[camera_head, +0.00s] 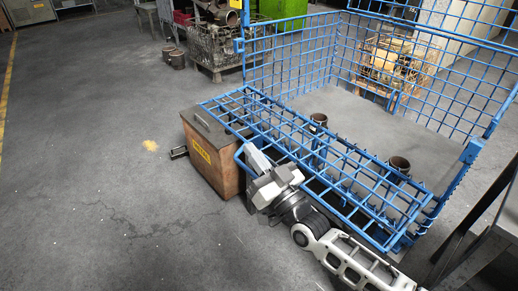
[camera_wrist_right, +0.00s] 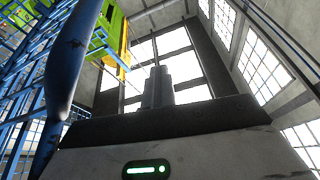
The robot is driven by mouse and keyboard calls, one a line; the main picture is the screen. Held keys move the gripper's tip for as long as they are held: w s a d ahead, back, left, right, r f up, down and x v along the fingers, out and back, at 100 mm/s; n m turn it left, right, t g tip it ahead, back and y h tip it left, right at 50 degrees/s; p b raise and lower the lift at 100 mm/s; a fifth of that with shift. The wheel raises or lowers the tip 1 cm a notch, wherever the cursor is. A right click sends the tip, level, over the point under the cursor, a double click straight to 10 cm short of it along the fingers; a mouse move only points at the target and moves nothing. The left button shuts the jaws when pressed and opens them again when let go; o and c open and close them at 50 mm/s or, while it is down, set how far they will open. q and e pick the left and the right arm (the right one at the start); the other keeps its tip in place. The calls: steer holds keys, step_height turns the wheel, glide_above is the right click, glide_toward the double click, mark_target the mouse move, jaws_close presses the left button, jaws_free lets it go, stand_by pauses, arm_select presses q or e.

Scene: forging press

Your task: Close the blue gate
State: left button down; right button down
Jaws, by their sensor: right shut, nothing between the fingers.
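The blue gate (camera_head: 322,158) is the mesh front panel of a blue wire cage (camera_head: 290,50). It is folded outward and lies low and roughly flat, not upright. In the right wrist view the dark fingers (camera_wrist_right: 157,85) point up, and a thick blue bar (camera_wrist_right: 75,60) runs close by on the left. I cannot tell whether the fingers touch the bar. My left gripper is not in view.
A wooden box (camera_head: 228,178) with a dark lid stands under the gate's left end. Dark cylinders (camera_head: 398,165) stand in the cage. Metal bins (camera_head: 215,45) and a green container (camera_head: 280,8) stand behind. The floor at left is mostly clear. A dark metal frame (camera_head: 480,225) is at right.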

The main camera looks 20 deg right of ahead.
steer(key=shift+w+d+r+h, duration=0.15)
steer(key=shift+w+d+r, duration=0.1)
steer(key=shift+d, duration=0.2)
steer(key=shift+w+d+r+h, duration=0.15)
steer(key=shift+w+d, duration=0.05)
steer(key=shift+d, duration=0.25)
steer(key=c, duration=1.5)
jaws_free()
steer(key=shift+a+f+v, duration=0.1)
steer(key=shift+f+v, duration=0.1)
steer(key=shift+v, duration=1.3)
steer(key=shift+a+f+v, duration=0.1)
steer(key=shift+f+v, duration=0.1)
steer(key=shift+v, duration=1.35)
steer(key=shift+a+f+v, duration=0.1)
steer(key=shift+f+v, duration=0.05)
steer(key=shift+v, duration=1.35)
steer(key=shift+w, duration=0.1)
steer(key=shift+y, duration=0.5)
steer(key=v, duration=0.5)
steer(key=a+v, duration=0.1)
steer(key=v, duration=0.9)
steer(key=shift+s+a+r, duration=0.15)
steer(key=shift+s+r, duration=0.1)
steer(key=shift+s, duration=0.35)
